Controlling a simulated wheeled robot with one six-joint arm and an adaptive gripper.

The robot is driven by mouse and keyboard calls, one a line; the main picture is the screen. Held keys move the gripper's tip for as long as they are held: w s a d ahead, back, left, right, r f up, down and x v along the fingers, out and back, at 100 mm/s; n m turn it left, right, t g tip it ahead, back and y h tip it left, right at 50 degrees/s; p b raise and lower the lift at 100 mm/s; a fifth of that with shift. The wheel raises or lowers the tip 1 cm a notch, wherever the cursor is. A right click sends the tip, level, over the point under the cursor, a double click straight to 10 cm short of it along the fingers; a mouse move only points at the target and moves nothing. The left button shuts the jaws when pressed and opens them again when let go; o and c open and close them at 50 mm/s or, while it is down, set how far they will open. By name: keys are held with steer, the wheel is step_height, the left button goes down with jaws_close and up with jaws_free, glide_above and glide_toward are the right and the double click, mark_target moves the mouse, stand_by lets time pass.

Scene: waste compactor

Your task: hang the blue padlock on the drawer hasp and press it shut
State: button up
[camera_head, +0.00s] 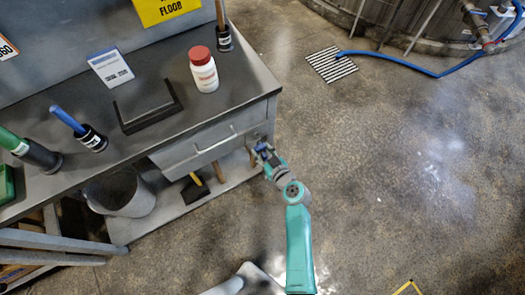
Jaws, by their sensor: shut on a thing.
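My gripper (264,154) is at the right end of the drawer front, close to the bench's right corner. It is shut on a small blue thing, which looks like the blue padlock (262,147). The hasp is too small to make out and may be behind the gripper. I cannot tell whether the padlock touches the hasp or whether its shackle is open.
On the bench top (150,75) stand a white bottle with a red cap (204,75), a black tray (148,108), a sign card (110,68) and several holders. A grey bucket (125,195) stands below. The floor to the right is clear up to a drain grate (331,65) and blue hose (400,64).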

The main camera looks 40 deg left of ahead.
mark_target(258, 146)
steer(key=shift+w+a, duration=0.25)
steer(key=shift+a, duration=0.4)
steer(key=shift+w+a, duration=0.3)
steer(key=shift+a, duration=0.35)
steer(key=shift+w+a, duration=0.25)
steer(key=shift+a, duration=0.4)
stand_by(0.6)
steer(key=shift+f, duration=0.2)
stand_by(0.4)
steer(key=o, duration=1.2)
steer(key=shift+c, duration=0.4)
steer(key=shift+v, duration=3.55)
